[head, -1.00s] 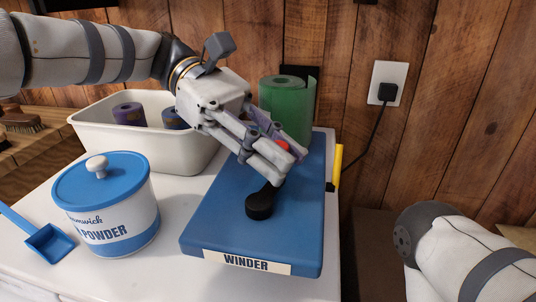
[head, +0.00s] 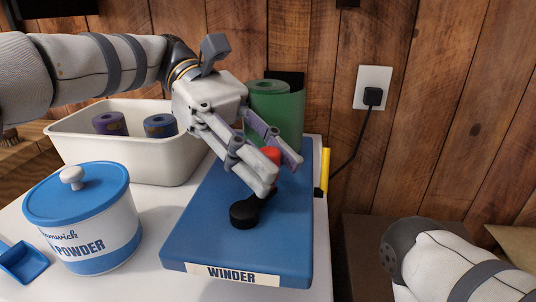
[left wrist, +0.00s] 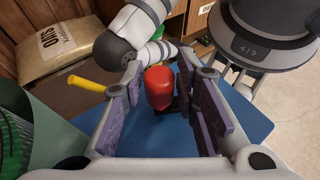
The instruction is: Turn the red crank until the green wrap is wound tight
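The blue winder board (head: 200,235) lies on the white top, its label facing front. Its black hub (head: 244,213) has a crank arm running toward the back right, with the red crank knob (head: 271,155) standing at its end. The green wrap (head: 285,115) stands as an upright roll at the board's back, partly behind my gripper. My left gripper (head: 280,174) is open, its fingers on either side of the knob. In the left wrist view the red knob (left wrist: 160,88) stands between the pads with gaps showing. My right gripper is out of view.
A white bin (head: 75,150) with purple and blue rolls stands at back left. A blue-lidded powder tub (head: 100,245) and blue scoop (head: 25,262) stand at front left. A yellow handle (head: 324,170) rises at the board's right edge. An outlet with a cord is on the wall.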

